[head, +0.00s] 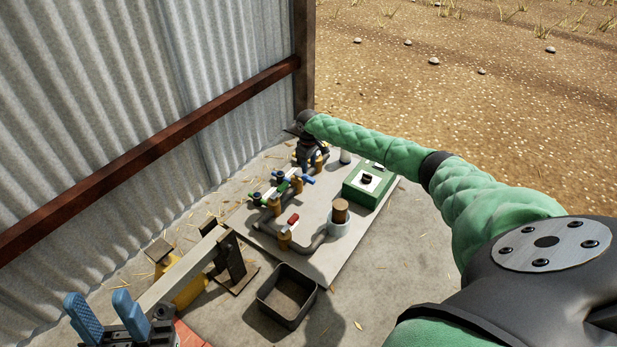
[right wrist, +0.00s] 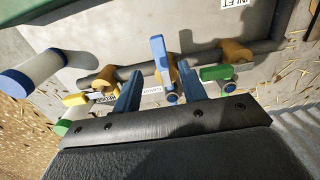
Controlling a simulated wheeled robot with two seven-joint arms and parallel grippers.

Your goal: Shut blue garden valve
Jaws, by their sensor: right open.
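In the head view my right gripper (head: 310,150) is small and dark over the far end of the board. My left gripper (head: 107,312) is open and empty at the lower left.
A red-handled valve (head: 293,219), a capped cup (head: 340,212) and a green box (head: 352,192) share the board. A dark bin (head: 265,297) stands in front; a corrugated wall (head: 120,85) rises left.

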